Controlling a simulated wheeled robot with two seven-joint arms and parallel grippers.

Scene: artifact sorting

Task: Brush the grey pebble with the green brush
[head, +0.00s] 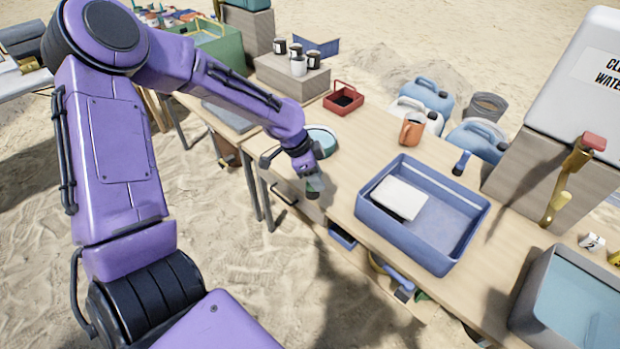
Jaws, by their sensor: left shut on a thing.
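My left gripper (312,179) is over the near edge of the wooden table, just in front of a round teal-rimmed dish (329,142). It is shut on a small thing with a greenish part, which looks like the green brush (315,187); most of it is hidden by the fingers. I cannot make out the grey pebble anywhere in the head view. My right gripper is not in view.
A blue tray (468,236) with a white block (398,198) stands right of the gripper. A blue-handled tool (461,163), an orange mug (412,130) and a red basket (343,100) are behind. Bare tabletop (365,152) lies between.

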